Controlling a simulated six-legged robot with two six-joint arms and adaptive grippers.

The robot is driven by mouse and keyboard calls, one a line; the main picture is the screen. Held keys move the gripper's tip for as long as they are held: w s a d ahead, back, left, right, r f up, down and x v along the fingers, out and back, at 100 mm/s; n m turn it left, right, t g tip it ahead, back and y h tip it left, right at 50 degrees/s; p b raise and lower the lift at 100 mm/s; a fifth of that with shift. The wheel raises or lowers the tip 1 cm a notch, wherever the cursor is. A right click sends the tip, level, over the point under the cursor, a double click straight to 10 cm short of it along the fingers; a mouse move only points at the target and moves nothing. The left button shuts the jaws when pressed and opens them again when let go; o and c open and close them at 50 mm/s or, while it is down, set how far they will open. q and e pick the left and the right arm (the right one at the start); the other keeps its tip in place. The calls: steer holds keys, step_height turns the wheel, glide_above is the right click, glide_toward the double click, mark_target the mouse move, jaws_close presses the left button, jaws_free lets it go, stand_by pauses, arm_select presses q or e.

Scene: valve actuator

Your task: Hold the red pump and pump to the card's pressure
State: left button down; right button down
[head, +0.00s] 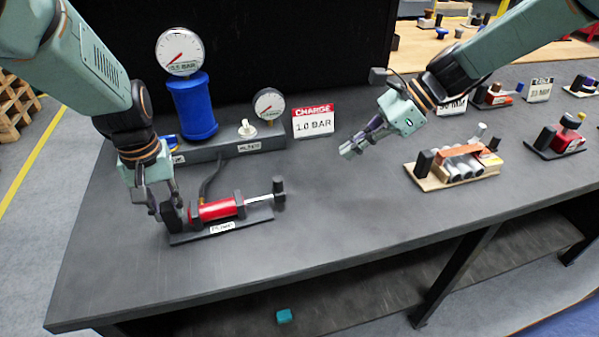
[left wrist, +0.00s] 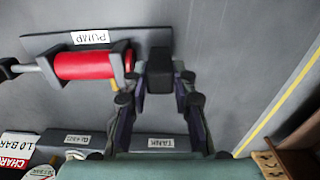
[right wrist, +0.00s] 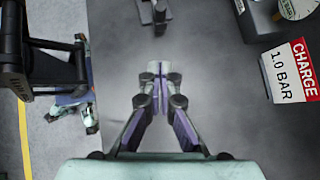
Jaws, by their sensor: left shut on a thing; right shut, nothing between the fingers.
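The red pump (head: 217,209) lies on a dark base plate at the left front of the bench; it also shows in the left wrist view (left wrist: 84,66). Its rod ends in a black handle (head: 279,193) on the right. My left gripper (head: 167,212) is shut on the black block (left wrist: 159,72) at the pump base's left end. My right gripper (head: 347,152) is shut and empty above the bench, right of the pump handle and apart from it. The card (head: 313,121) reads "CHARGE 1.0 BAR"; the right wrist view shows it too (right wrist: 292,70).
Behind the pump stand a blue tank (head: 193,106) with a large gauge (head: 180,51), a smaller gauge (head: 269,104) and a valve knob (head: 246,129). A wooden tray of cylinders (head: 452,168) sits to the right. Bench between pump and tray is clear.

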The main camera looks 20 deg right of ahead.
mark_target(278, 189)
steer(key=x, duration=1)
steer(key=shift+a+f, duration=0.1)
steer(key=shift+w+a, duration=0.25)
steer(key=shift+a, duration=0.85)
steer(key=shift+w+a, duration=0.15)
steer(key=shift+a, duration=0.55)
steer(key=a, duration=0.5)
steer(key=shift+s+a, duration=0.25)
steer(key=shift+a+r, duration=0.2)
steer(key=shift+r, duration=0.05)
